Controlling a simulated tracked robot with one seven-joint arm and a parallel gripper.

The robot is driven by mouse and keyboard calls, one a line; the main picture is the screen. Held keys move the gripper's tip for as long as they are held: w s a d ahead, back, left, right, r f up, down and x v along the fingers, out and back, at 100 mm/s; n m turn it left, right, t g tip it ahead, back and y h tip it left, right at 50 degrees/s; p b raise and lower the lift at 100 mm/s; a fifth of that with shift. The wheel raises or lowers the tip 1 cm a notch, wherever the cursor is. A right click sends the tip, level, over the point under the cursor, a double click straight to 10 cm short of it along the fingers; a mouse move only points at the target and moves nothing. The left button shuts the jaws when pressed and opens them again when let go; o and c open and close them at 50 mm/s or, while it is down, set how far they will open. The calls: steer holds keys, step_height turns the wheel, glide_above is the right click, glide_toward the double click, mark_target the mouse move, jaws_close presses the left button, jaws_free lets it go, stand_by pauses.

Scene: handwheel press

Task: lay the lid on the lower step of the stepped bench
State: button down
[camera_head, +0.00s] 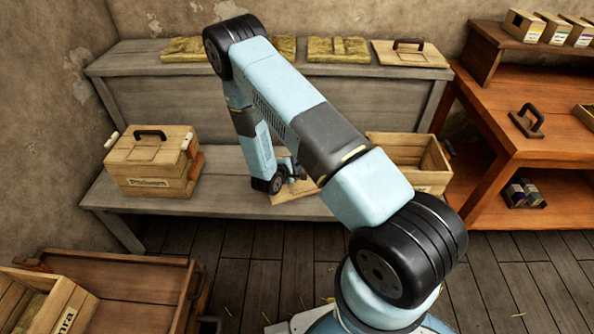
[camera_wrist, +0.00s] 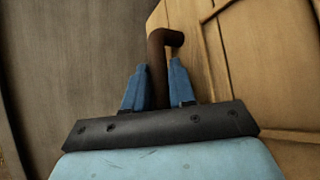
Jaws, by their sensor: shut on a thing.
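The lid, a flat light wood board, shows partly behind my arm at the middle of the lower step (camera_head: 235,190) of the grey stepped bench; its visible edge is the lid (camera_head: 297,192). In the wrist view the lid (camera_wrist: 265,60) fills the right side, with a dark brown handle (camera_wrist: 160,50). My gripper (camera_wrist: 155,85) is shut on this handle, a blue finger on each side. In the head view my gripper (camera_head: 288,170) is mostly hidden by my arm. I cannot tell whether the lid touches the step or hangs just above it.
A lidded crate (camera_head: 150,180) stands left on the lower step, an open crate (camera_head: 410,180) right. Another handled lid (camera_head: 410,53) and straw-coloured slabs (camera_head: 338,50) lie on the upper step. A reddish bench (camera_head: 550,140) stands right; an open box (camera_head: 130,290) is front left.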

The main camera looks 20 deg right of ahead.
mark_target(297, 164)
steer(key=shift+w+d+f, duration=0.2)
steer(key=shift+w+f, duration=0.35)
steer(key=shift+f, duration=0.15)
steer(key=shift+w+d+f, duration=0.15)
steer(key=shift+w+f, duration=0.4)
steer(key=shift+f, duration=1.65)
steer(key=c, duration=0.9)
jaws_free()
steer(key=shift+s+a, duration=0.1)
steer(key=shift+s, duration=0.05)
